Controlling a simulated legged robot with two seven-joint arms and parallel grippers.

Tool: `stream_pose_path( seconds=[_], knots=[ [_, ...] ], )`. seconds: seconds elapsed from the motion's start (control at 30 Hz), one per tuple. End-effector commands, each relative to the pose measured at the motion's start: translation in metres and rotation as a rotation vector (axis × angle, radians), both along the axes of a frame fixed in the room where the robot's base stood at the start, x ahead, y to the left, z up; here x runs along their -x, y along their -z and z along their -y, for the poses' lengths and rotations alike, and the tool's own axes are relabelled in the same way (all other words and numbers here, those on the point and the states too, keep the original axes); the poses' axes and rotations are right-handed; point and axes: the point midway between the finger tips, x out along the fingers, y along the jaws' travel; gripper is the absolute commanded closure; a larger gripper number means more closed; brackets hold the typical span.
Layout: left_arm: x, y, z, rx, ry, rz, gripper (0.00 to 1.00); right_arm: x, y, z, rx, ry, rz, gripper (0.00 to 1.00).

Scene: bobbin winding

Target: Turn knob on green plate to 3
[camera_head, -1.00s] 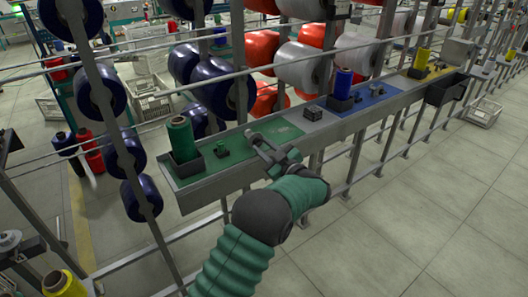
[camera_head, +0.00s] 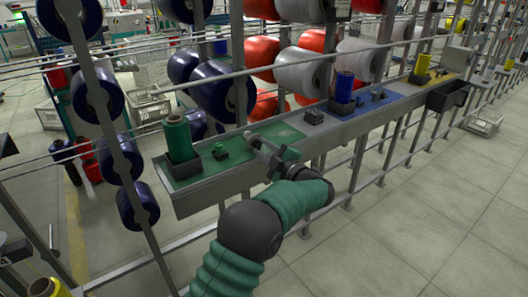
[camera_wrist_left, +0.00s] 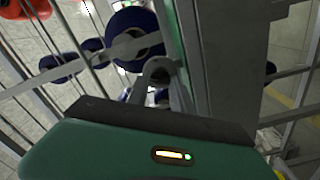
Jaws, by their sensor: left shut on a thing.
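The green plate (camera_head: 287,131) lies on the left part of the long grey rail. My left gripper (camera_head: 256,147) reaches over this plate from the front and is shut on the knob. The gripper covers the knob, so neither its pointer nor a number can be read. A small dark block with green parts (camera_head: 220,151) sits on the plate just left of the gripper. A green bobbin (camera_head: 177,138) stands upright in a dark holder at the plate's left end. The wrist view shows mostly a green housing (camera_wrist_left: 150,155) and no clear knob. My right gripper is not in view.
A blue plate (camera_head: 378,106) with a blue bobbin (camera_head: 345,87) and a yellow section lie further right on the rail. A dark bin (camera_head: 447,96) hangs at its right. Blue, red and white spools hang behind on bars.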

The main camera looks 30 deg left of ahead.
Motion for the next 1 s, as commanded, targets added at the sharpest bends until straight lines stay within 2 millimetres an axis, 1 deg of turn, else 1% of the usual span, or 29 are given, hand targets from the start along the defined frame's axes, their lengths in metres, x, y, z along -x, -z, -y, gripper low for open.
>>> stream_pose_path(
  seconds=[0.4, 0.43, 0.57, 0.87, 0.97, 1.0],
  knots=[
    [0.0, 0.002, 0.001, 0.005, 0.001, 0.002, 1.0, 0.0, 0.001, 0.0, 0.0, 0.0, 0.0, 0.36],
    [0.0, 0.002, 0.001, 0.005, 0.001, 0.001, 0.69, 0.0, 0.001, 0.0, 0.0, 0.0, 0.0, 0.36],
    [0.0, 0.002, 0.0, 0.005, 0.001, 0.002, 0.52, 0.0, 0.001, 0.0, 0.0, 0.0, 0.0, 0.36],
    [0.001, 0.001, 0.001, 0.003, 0.0, 0.003, 0.51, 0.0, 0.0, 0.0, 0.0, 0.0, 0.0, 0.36],
    [0.003, 0.001, 0.008, 0.004, 0.003, 0.003, 0.51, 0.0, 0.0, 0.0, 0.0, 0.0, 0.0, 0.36],
    [0.005, 0.0, 0.014, 0.005, 0.003, 0.004, 0.51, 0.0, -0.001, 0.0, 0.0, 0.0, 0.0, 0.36]
  ],
)
